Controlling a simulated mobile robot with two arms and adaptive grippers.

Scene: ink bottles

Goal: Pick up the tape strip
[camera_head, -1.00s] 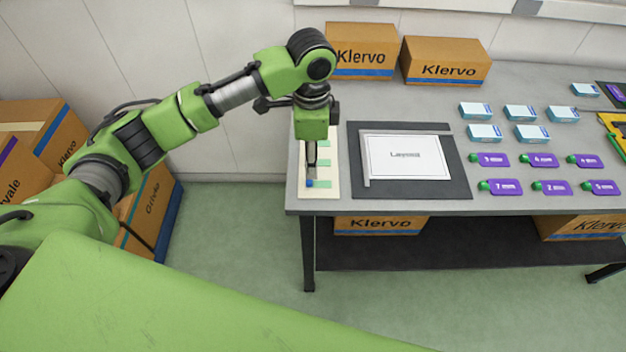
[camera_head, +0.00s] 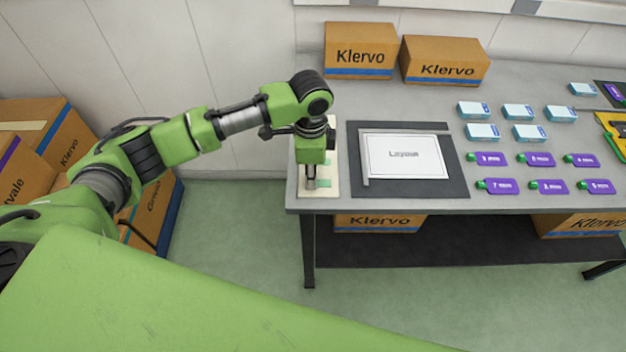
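Pale green tape strips lie on a cream board (camera_head: 304,190) at the left end of the table. One strip (camera_head: 324,183) shows at the board's front, beside my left gripper's fingers. My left gripper (camera_head: 311,186) points down over the front part of the board, with its fingertips at or just above it. The fingers are small and seen from above, so I cannot tell whether they are open or shut, or whether they touch a strip. The gripper and wrist hide much of the board. My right gripper is out of view.
A dark mat (camera_head: 450,185) with a white "Layout" sheet (camera_head: 405,157) lies right of the board. Two Klervo cartons (camera_head: 361,50) stand at the back. The table's front edge is close to the board.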

